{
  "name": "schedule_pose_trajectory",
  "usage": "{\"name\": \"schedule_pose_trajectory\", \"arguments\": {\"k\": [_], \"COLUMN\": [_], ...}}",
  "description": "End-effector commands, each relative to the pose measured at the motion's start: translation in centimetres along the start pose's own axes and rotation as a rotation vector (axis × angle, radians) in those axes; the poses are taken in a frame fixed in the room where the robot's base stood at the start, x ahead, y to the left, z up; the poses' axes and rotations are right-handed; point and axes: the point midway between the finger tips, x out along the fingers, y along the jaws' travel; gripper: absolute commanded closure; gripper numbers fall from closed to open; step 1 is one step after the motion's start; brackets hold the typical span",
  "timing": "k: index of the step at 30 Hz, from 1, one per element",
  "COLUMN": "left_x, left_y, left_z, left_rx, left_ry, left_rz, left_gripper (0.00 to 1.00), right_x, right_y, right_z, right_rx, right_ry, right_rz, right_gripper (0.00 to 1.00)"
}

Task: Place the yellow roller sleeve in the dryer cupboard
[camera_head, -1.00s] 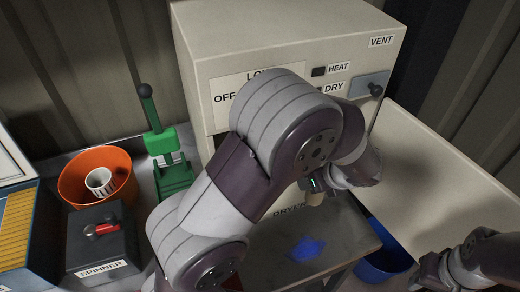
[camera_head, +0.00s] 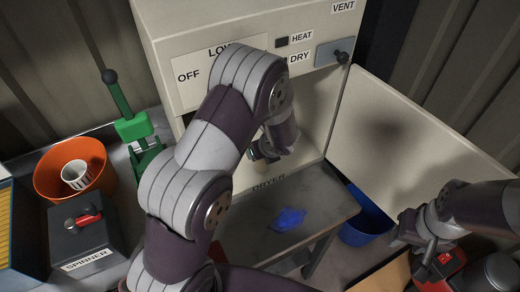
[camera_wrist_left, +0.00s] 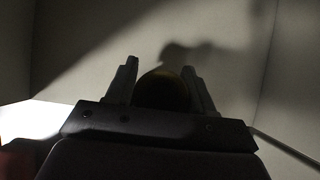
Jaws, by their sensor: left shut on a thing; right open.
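The dryer cupboard (camera_head: 165,60) is a cream box with its door (camera_head: 400,135) swung open to the right. My left gripper (camera_head: 264,154) is inside its opening, above the cupboard floor, partly hidden by my left arm. In the left wrist view, the jaws (camera_wrist_left: 163,85) are shut on a rounded dark-yellow thing (camera_wrist_left: 163,92), which looks like the yellow roller sleeve seen end-on in shadow. Pale cupboard walls surround it. My right gripper (camera_head: 412,238) is open and empty at the lower right, in front of the door.
A shelf marked DRYER with a blue rag (camera_head: 290,218) lies before the opening. A blue bucket (camera_head: 365,220) stands below the door.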

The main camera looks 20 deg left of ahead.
Motion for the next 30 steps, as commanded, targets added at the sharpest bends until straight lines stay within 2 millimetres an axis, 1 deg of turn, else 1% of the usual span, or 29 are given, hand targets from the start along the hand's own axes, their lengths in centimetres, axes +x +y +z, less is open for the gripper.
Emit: {"name": "schedule_pose_trajectory", "arguments": {"k": [6, 7, 9, 17, 19, 20, 23, 27, 30], "left_x": [0.4, 0.2, 0.2, 0.1, -0.4, -0.6, -2.8, -6.7, -9.2], "left_y": [0.0, 0.0, 0.0, 0.0, 0.0, -0.1, -0.1, -0.1, -0.1], "left_z": [-0.2, -0.2, -0.1, -0.1, 0.2, 0.1, 0.1, 0.1, 0.1], "left_rx": [0.000, 0.000, 0.000, 0.000, 0.000, -0.001, 0.000, -0.002, -0.001], "left_ry": [0.000, 0.000, 0.000, 0.000, -0.001, -0.002, -0.002, -0.003, -0.002], "left_rz": [0.000, 0.000, 0.000, 0.000, 0.000, -0.002, -0.005, -0.005, -0.004], "left_gripper": [0.77, 0.41, 0.22, 0.22, 0.22, 0.22, 0.22, 0.22, 0.22], "right_x": [0.5, 0.4, 0.3, 0.2, -0.4, -0.1, 0.0, -0.2, -0.4], "right_y": [0.0, 0.0, 0.0, 0.0, 0.0, 0.0, 0.0, 0.0, 0.0], "right_z": [0.1, 0.0, 0.0, 0.0, -0.1, 0.0, 0.0, 0.0, -0.1], "right_rx": [0.000, 0.000, 0.000, 0.000, 0.000, 0.000, 0.000, 0.000, 0.000], "right_ry": [0.000, 0.000, 0.000, 0.000, 0.000, 0.000, 0.000, 0.000, 0.000], "right_rz": [0.000, 0.000, 0.000, 0.000, 0.000, 0.000, 0.000, 0.000, 0.000], "right_gripper": [0.57, 0.57, 0.57, 0.57, 0.57, 0.57, 0.57, 0.57, 0.57]}}
